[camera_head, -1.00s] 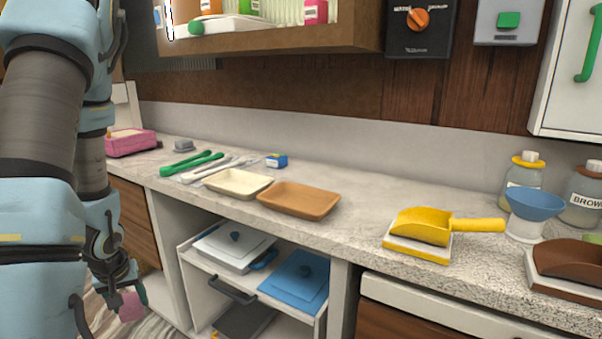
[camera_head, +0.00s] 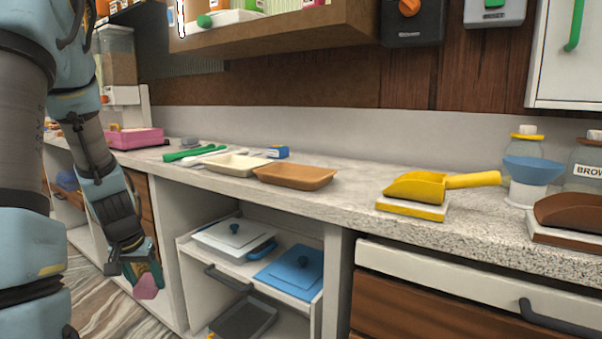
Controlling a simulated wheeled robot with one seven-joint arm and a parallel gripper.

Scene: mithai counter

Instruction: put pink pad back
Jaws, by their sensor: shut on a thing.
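My gripper (camera_head: 146,272) is at the lower left, below counter height and in front of the cabinet. It is shut on a pink pad (camera_head: 146,287), which sticks out below the fingers. A green part shows at the fingers, just above the pad. The pad's upper part is hidden by the gripper. A pink box-like tray (camera_head: 134,139) sits on the counter at the far left, well above and behind the gripper.
The counter (camera_head: 350,187) holds a cream tray (camera_head: 237,165), a brown tray (camera_head: 295,177), green tongs (camera_head: 190,154) and a yellow scoop (camera_head: 425,187). An open shelf below holds a white lidded pan (camera_head: 234,236) and a blue lid (camera_head: 290,273). Floor (camera_head: 95,300) shows at lower left.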

